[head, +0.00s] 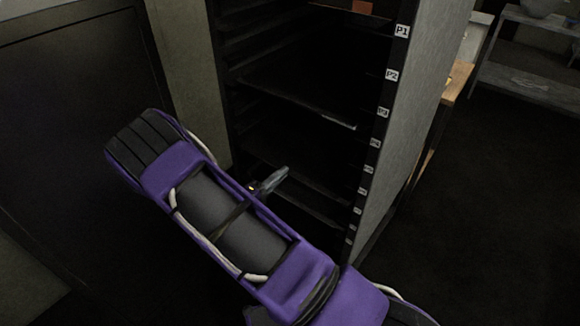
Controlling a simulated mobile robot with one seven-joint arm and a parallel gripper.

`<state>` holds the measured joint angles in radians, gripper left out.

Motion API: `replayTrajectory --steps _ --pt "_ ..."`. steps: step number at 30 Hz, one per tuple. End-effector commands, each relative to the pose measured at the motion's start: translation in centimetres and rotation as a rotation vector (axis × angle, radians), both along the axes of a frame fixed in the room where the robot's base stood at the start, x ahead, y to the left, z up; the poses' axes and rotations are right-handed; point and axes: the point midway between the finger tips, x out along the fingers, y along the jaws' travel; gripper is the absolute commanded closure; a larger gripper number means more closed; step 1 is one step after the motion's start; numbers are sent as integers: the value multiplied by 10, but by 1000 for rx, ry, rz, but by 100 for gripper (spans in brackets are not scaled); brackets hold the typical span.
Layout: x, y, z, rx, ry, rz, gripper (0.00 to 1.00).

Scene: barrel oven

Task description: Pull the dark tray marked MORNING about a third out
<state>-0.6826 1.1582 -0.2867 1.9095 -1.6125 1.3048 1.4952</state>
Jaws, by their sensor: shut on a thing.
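A tall dark rack (378,118) holds several dark trays on its runners. An upper tray (290,97) has a small pale strip on its front edge, too small to read. A lower dark tray (322,190) sits in the rack below it. My gripper (278,178) is at the front of this lower tray, on its left part, and is shut on it. My forearm hides the area below and left of the gripper. The word MORNING cannot be read on any tray. How far the lower tray sticks out cannot be told.
The rack's right post carries white labels, with P1 (402,31) at the top and P2 (392,74) below it. A large dark panel (75,130) stands at the left. A wooden table (458,80) and a grey shelf (530,82) stand at the right. The right floor is clear.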

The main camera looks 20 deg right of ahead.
Motion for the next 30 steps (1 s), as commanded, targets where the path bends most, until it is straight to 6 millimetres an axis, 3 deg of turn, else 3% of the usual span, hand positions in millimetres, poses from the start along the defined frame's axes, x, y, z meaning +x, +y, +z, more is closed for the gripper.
replayTrajectory --steps 30 --pt "-54 76 -1 1 0 3 100"
